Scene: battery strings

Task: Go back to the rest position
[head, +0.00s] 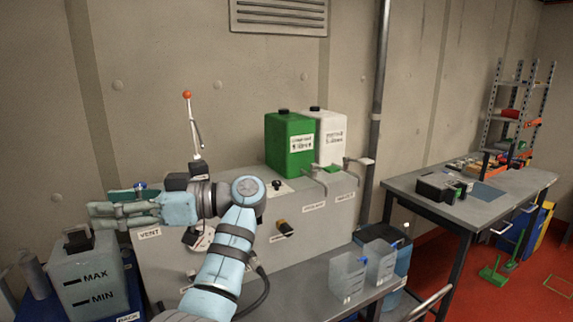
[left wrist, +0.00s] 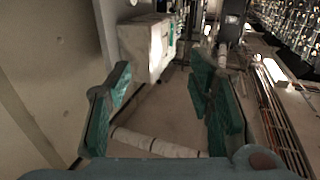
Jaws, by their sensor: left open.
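My left gripper (head: 122,209) points to the left in the head view, in front of the grey cabinet near its VENT label. In the left wrist view its two green fingers (left wrist: 160,110) stand wide apart with nothing between them. My left arm rises from the bottom of the head view and bends left at the wrist. My right gripper is not in view.
A tank marked MAX and MIN (head: 90,280) stands below the left gripper. The grey cabinet (head: 160,262) carries a green canister (head: 290,148) and a white canister (head: 330,132). Clear containers (head: 348,279) stand on a shelf, and a workbench (head: 480,212) stands at the right.

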